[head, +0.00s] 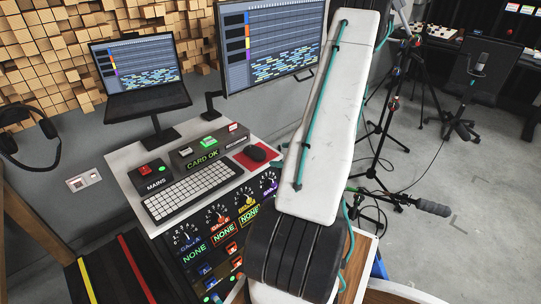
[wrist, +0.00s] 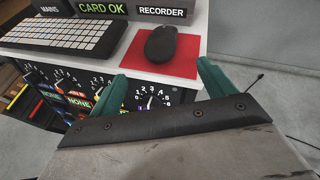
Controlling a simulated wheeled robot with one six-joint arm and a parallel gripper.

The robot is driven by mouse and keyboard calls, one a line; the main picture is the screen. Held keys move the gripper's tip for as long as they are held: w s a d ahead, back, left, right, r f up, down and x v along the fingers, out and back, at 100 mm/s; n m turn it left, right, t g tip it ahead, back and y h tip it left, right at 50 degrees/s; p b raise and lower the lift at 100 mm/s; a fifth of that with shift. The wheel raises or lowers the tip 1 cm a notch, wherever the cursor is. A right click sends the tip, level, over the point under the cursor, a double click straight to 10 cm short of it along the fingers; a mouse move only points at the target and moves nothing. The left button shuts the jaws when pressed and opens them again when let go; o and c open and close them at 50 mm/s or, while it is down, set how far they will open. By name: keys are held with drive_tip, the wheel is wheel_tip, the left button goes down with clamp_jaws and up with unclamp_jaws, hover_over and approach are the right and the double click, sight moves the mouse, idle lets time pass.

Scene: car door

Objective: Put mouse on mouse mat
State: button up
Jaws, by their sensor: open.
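The black mouse (head: 256,154) lies on the red mouse mat (head: 240,157) at the right end of the desk top in the head view. In the wrist view the mouse (wrist: 160,44) also sits on the red mat (wrist: 187,64), with bare mat showing around it. My gripper (wrist: 158,78) shows its two green fingers spread wide apart, with nothing between them. It is in front of the desk edge, with the mouse and mat beyond the fingertips.
A keyboard (head: 191,190) lies left of the mat. Behind it are the CARD OK box (head: 203,160) and the MAINS box (head: 153,178). A panel with knobs (head: 222,222) fills the desk front. A laptop (head: 140,78) and a monitor (head: 272,42) stand behind.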

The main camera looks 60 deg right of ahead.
drive_tip(key=w+a+r+n+g+y, duration=0.45)
drive_tip(key=a+r+n, duration=0.5)
drive_tip(key=a, duration=0.35)
drive_tip(key=w+a+r+n+g+y, duration=0.3)
drive_tip(key=w+a+r+n+y, duration=0.4)
drive_tip(key=a+r, duration=0.55)
drive_tip(key=s+a+r+n+g+h, duration=0.25)
drive_tip(key=s+a+n, duration=0.2)
drive_tip(key=a, duration=0.35)
drive_tip(key=s+a+r+n+g+h, duration=0.2)
drive_tip(key=s+a+r+n+g, duration=0.15)
drive_tip(key=a+n, duration=0.35)
drive_tip(key=s+a+r+n+t+h, duration=0.1)
drive_tip(key=s+a+r+n+h, duration=0.2)
drive_tip(key=s+n+h, duration=0.3)
drive_tip(key=s+a, duration=0.1)
drive_tip(key=s, duration=0.2)
drive_tip(key=shift+s+n, duration=0.3)
